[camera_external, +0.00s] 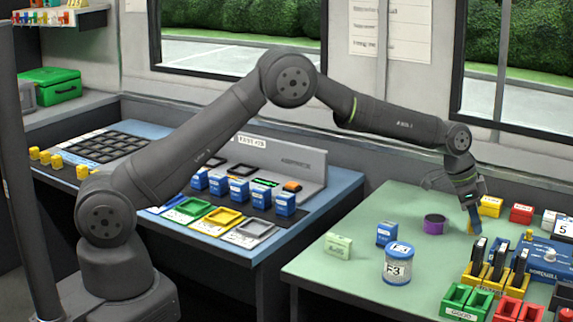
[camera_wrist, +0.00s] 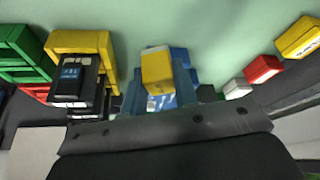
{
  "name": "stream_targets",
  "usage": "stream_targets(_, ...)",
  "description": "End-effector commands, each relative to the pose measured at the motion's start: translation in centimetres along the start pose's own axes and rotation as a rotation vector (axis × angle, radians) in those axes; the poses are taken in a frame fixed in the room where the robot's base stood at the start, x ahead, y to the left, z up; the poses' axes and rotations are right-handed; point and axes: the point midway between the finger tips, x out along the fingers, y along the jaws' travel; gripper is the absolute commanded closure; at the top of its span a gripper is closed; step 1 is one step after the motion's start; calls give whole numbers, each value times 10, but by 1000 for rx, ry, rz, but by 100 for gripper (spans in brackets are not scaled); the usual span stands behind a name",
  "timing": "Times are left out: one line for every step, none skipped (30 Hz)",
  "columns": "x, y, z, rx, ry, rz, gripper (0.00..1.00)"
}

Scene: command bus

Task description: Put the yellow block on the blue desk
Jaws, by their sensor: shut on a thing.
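My gripper (camera_external: 471,215) points down over the green table at the right. It is shut on a yellow block (camera_wrist: 157,68), which shows between the two fingers in the wrist view (camera_wrist: 158,88). In the external view the block is mostly hidden by the fingers, and I cannot tell whether it touches the table. The blue desk (camera_external: 335,193) stands to the left, apart from the green table and far from my gripper. Another yellow block (camera_external: 490,206) sits on the green table just right of my gripper.
Around my gripper on the green table (camera_external: 330,278) are a purple ring (camera_external: 434,225), a blue block (camera_external: 387,234), an F3 can (camera_external: 398,264), a red block (camera_external: 522,213) and yellow holders with black items (camera_external: 490,268). The blue desk carries coloured trays (camera_external: 222,219) and several blue blocks (camera_external: 240,190).

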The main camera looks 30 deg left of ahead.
Motion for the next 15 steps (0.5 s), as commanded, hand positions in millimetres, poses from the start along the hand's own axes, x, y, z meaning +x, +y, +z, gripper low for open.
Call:
stream_targets(9,0,4,-1,0,0,100)
stream_targets(13,0,6,-1,0,0,100)
stream_targets(18,0,8,-2,0,0,100)
stream_targets(20,0,9,-2,1,0,100)
stream_targets(22,-1,9,-1,2,-1,100)
stream_targets(24,-1,10,-1,2,-1,100)
stream_targets(26,-1,11,-1,2,-1,100)
stream_targets(28,-1,12,-1,2,-1,100)
stream_targets(31,-1,13,-1,1,-1,100)
stream_targets(35,-1,15,-1,1,0,100)
stream_targets(39,-1,17,-1,0,0,100)
stream_targets(45,-1,19,-1,0,0,100)
stream_targets(49,-1,21,-1,0,0,100)
stream_targets(53,-1,23,-1,0,0,100)
stream_targets(57,-1,24,0,0,-1,100)
